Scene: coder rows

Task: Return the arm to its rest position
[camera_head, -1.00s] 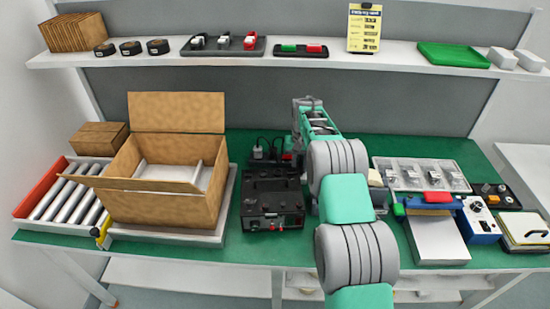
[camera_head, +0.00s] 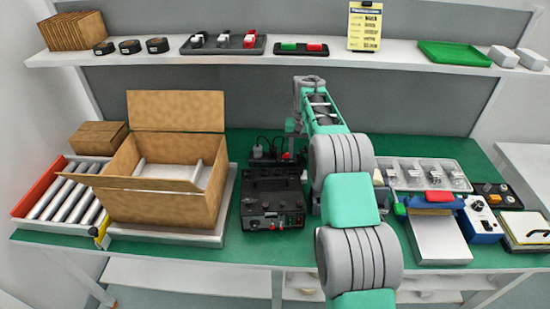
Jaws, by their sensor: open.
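My arm, teal and grey, rises from the bottom of the head view over the bench's right half, its far end raised near the shelf edge. My gripper (camera_head: 291,151) shows only in small part, low on the left of the forearm's far end, above the back of the bench. It is open, and I see nothing held in it. The forearm hides most of it, and its fingertips are hard to make out.
An open cardboard box (camera_head: 158,205) and roller rack (camera_head: 62,197) stand left. A black device (camera_head: 272,199) is close left of my arm. A parts tray (camera_head: 422,176) and blue unit (camera_head: 481,222) stand right. The shelf (camera_head: 225,60) runs behind.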

